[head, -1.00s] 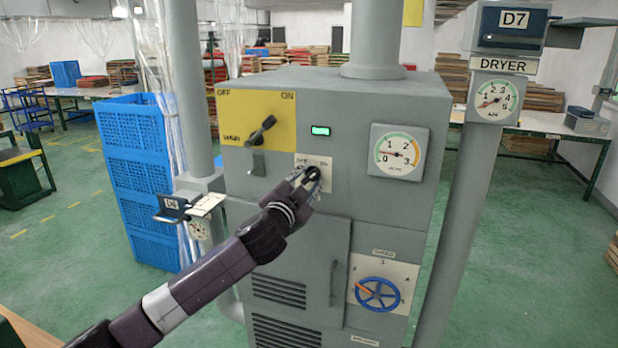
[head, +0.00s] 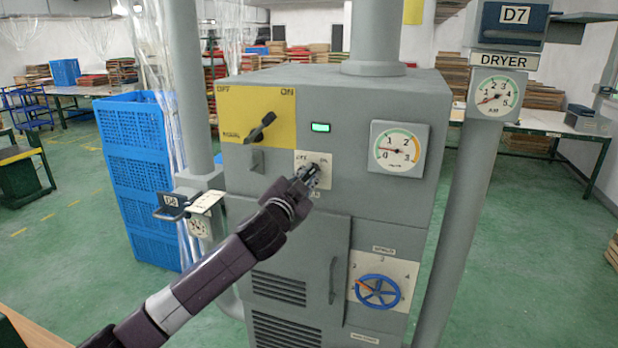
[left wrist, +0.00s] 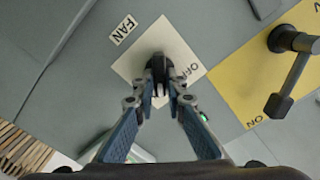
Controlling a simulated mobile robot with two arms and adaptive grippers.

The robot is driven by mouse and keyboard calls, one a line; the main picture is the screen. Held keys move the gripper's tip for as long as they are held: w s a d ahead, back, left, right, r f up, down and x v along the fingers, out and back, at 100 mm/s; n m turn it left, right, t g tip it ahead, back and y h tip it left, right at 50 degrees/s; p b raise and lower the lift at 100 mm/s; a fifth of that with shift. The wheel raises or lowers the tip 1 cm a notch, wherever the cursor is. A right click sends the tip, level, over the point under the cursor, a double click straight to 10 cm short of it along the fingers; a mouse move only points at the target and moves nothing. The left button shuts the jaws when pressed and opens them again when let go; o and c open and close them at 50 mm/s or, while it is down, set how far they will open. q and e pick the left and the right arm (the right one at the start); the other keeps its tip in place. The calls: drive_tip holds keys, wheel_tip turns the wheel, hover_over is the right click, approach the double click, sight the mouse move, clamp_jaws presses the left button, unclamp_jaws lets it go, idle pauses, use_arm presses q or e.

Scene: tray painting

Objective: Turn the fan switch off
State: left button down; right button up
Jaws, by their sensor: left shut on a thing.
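The fan switch is a dark knob (left wrist: 158,68) on a small cream plate (head: 325,160) on the front of the grey machine. The plate has OFF at its left and ON at its right in the head view. A FAN label (left wrist: 121,29) sits beside it in the left wrist view. My left gripper (head: 310,174) is at the plate, and its two fingertips (left wrist: 160,88) are shut on the knob. The fingers partly hide the knob, so I cannot tell its exact angle. My right gripper is not in view.
A yellow OFF/ON plate with a black lever (head: 262,128) is just above and left. A lit green lamp (head: 320,127), a gauge (head: 394,149) and a blue handwheel (head: 378,291) share the machine front. Grey pipes stand either side; blue crates (head: 132,125) are at left.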

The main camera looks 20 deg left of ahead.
use_arm(q)
drive_tip(key=n+b, duration=0.1)
drive_tip(key=n, duration=0.3)
drive_tip(key=shift+f, duration=0.1)
drive_tip(key=n, duration=0.4)
drive_tip(key=shift+a, duration=0.15)
drive_tip(key=n+p, duration=0.1)
drive_tip(key=n, duration=0.3)
drive_tip(key=shift+n, duration=0.3)
drive_tip(key=n+p, duration=0.1)
drive_tip(key=n, duration=0.3)
drive_tip(key=shift+a+p, duration=0.2)
drive_tip(key=shift+p, duration=0.2)
drive_tip(key=c, duration=2)
unclamp_jaws()
drive_tip(key=shift+o, duration=0.2)
drive_tip(key=s, duration=1.2)
drive_tip(key=shift+a, duration=0.25)
